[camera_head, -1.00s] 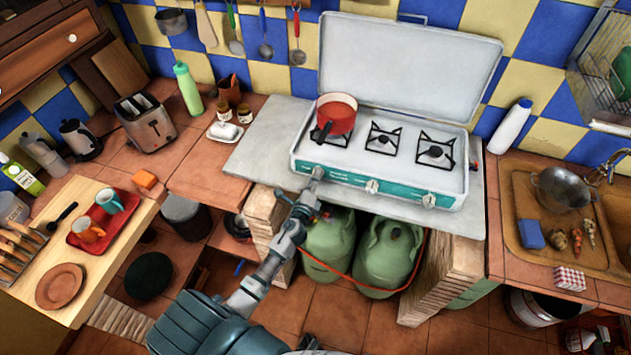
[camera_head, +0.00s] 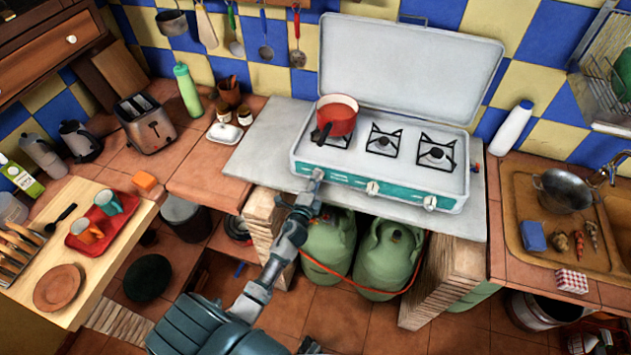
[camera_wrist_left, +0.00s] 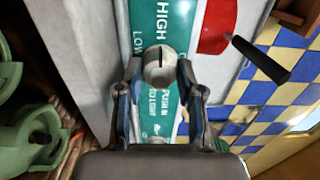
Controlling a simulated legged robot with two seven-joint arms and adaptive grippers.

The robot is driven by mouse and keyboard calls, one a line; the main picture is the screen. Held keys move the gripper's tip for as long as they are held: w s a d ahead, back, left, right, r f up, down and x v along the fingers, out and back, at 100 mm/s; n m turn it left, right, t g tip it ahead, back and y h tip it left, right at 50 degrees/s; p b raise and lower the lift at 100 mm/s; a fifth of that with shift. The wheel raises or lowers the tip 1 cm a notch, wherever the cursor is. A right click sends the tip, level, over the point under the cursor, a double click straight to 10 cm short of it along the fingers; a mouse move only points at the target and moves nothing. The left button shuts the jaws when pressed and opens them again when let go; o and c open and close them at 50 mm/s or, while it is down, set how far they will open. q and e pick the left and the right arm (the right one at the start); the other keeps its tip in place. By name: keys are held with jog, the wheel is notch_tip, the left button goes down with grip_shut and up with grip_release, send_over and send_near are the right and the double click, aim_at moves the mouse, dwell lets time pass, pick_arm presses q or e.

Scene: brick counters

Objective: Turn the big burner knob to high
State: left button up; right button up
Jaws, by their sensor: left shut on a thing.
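The white camping stove (camera_head: 470,190) stands open on a grey slab, with a teal front panel. My left gripper (camera_head: 316,176) is at the left end of that panel and hides the knob there in the head view. In the left wrist view, the pale round knob (camera_wrist_left: 160,68) sits between the two fingers of my left gripper (camera_wrist_left: 163,82), which is shut on it. A dark line on the knob points up in that view, toward the word HIGH on the panel (camera_wrist_left: 165,20).
Two other knobs, a middle one (camera_head: 372,188) and a right one (camera_head: 430,203), are on the panel. A red pan (camera_head: 338,114) stands on the left burner, its dark handle toward the front. Green gas bottles (camera_head: 388,255) with a red hose stand below the slab.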

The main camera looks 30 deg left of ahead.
pick_arm(q)
jog(key=shift+a, duration=0.1)
jog(key=o, duration=1.1)
jog(key=shift+f, duration=0.1)
jog(key=shift+o, duration=0.2)
jog(key=shift+f, duration=0.1)
